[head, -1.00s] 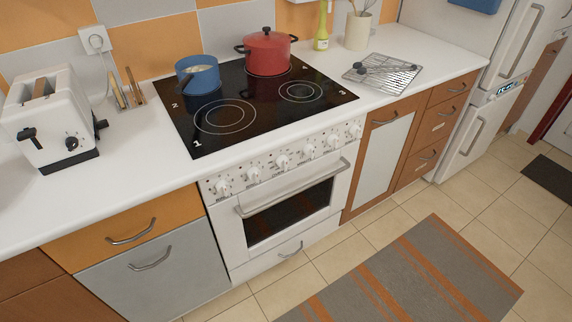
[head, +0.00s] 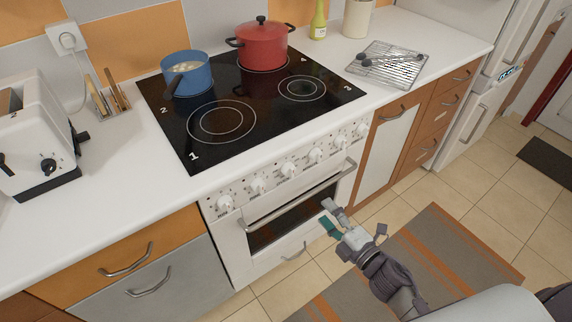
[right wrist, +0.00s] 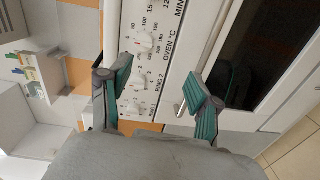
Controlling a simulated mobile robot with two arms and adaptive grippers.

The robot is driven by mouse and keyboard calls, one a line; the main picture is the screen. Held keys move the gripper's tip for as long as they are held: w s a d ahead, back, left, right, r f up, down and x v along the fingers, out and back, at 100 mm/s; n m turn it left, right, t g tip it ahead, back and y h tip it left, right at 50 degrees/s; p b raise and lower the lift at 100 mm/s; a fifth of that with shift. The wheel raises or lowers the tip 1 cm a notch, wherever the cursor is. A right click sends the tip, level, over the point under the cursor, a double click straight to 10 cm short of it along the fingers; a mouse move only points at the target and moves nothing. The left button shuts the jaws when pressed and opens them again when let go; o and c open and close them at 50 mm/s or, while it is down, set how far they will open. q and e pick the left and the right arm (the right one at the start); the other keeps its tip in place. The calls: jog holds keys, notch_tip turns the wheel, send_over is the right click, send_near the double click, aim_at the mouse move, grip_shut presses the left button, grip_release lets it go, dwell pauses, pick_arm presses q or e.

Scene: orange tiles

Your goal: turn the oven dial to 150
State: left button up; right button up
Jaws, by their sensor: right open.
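The oven dial (right wrist: 143,42) is a white knob on the white control panel, marked "OVEN °C" with numbers around it in the right wrist view. In the head view it appears to be the third knob from the left (head: 289,170). Its exact setting is too small to read. My right gripper (head: 332,216) is open and empty, in front of the oven door, lower than the knobs and to their right. In the right wrist view its teal-padded fingers (right wrist: 159,72) are spread wide, apart from the dial. My left gripper is out of view.
The oven handle (head: 300,196) runs below the knobs, near my right gripper. Other knobs (head: 258,186) flank the dial. A blue pot (head: 188,78) and red pot (head: 263,47) stand on the hob. The floor in front has a striped rug (head: 430,255).

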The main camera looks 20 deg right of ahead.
notch_tip(320, 180, up, 2)
jog(key=n, duration=0.1)
send_near(293, 174)
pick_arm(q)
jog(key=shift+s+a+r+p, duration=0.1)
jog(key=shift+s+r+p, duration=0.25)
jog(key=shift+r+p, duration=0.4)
pick_arm(e)
jog(key=shift+y, duration=0.4)
jog(key=x, duration=1)
jog(key=shift+d+f, duration=0.25)
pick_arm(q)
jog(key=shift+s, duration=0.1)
pick_arm(e)
jog(key=c, duration=1.2)
